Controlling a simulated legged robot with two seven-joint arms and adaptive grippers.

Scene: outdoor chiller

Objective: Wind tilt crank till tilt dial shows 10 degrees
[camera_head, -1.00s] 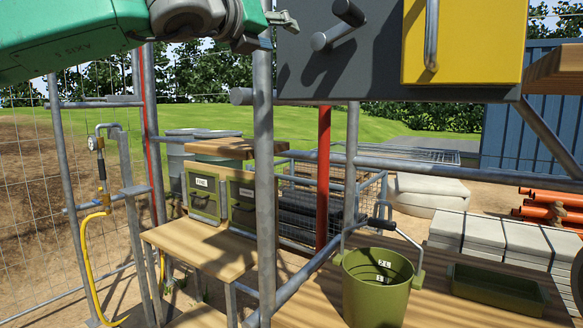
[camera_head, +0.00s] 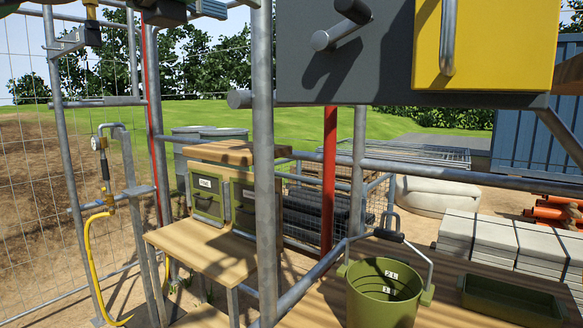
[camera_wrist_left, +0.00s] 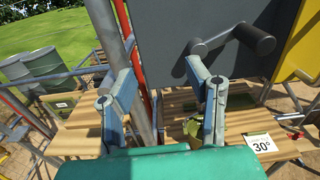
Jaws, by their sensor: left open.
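The crank (camera_head: 340,25) is a dark grey arm with a cylindrical grip on the front of a dark grey box (camera_head: 385,60). It also shows in the left wrist view (camera_wrist_left: 235,42), beyond and slightly right of my left gripper (camera_wrist_left: 160,68). The gripper's two blue-grey fingers are spread with nothing held between them. They look apart from the crank. A white label (camera_wrist_left: 260,143) reads 30°; its smaller text is unreadable. I cannot make out a tilt dial or pointer in either view. My right gripper is not in view.
A vertical grey post (camera_head: 264,170) stands left of the box, and a horizontal rail (camera_head: 470,167) runs below it. A yellow box with a handle (camera_head: 490,45) adjoins the dark one. A green bucket (camera_head: 382,295) stands below on a wooden bench.

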